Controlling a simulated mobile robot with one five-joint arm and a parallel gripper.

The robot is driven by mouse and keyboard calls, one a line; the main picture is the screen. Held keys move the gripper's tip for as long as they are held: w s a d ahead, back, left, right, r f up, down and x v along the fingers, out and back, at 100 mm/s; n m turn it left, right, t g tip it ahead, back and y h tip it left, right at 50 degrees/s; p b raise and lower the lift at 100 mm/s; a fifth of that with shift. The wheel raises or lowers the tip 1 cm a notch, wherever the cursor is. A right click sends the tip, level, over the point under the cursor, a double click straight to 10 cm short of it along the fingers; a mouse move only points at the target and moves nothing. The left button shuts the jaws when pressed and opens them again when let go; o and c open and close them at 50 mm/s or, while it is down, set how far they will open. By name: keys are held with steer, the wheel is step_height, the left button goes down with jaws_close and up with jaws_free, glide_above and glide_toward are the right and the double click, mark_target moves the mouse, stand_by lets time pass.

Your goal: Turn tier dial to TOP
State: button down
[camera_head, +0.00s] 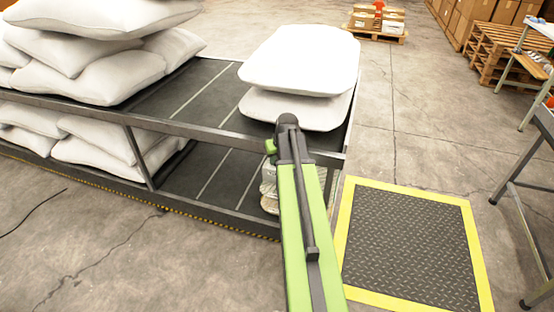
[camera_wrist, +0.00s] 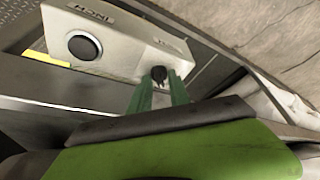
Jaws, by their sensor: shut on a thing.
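In the wrist view a pale control box (camera_wrist: 118,40) fills the upper left. It bears a large round black button (camera_wrist: 84,47) with a lettered label that reads like INCH, upside down. A small dark knob (camera_wrist: 158,73), which looks like the tier dial, sits near the box's right end. My gripper (camera_wrist: 160,88) has its green fingers closed around this knob. Any pointer or tier marking on the dial is too small or hidden to read. In the head view my arm hides the gripper and the box.
A two-level dark rack (camera_head: 190,92) holds stacked white pillows (camera_head: 88,75) on the left and white pillows (camera_head: 300,58) at its right end. A yellow-edged floor mat (camera_head: 410,245) lies right of it. A metal-legged table (camera_head: 520,205) stands at the right edge.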

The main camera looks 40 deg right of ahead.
steer(key=m, duration=0.2)
steer(key=m+h, duration=0.1)
steer(key=m, duration=0.1)
steer(key=shift+w+a+g+h, duration=0.1)
steer(key=shift+a+g+h, duration=0.05)
steer(key=shift+g+h, duration=0.2)
steer(key=m+g, duration=0.1)
steer(key=m, duration=0.2)
steer(key=shift+w+m+h, duration=0.1)
steer(key=shift+m+h, duration=0.15)
steer(key=shift+m, duration=0.05)
steer(key=m+g, duration=0.1)
steer(key=m, duration=0.1)
steer(key=m+g, duration=0.1)
steer(key=m, duration=0.2)
steer(key=shift+w+h, duration=0.15)
steer(key=shift+h, duration=0.25)
steer(key=shift+a+m+g, duration=0.1)
steer(key=shift+m+g, duration=0.55)
steer(key=shift+m, duration=0.95)
steer(key=c, duration=1.3)
jaws_free()
steer(key=shift+o, duration=0.2)
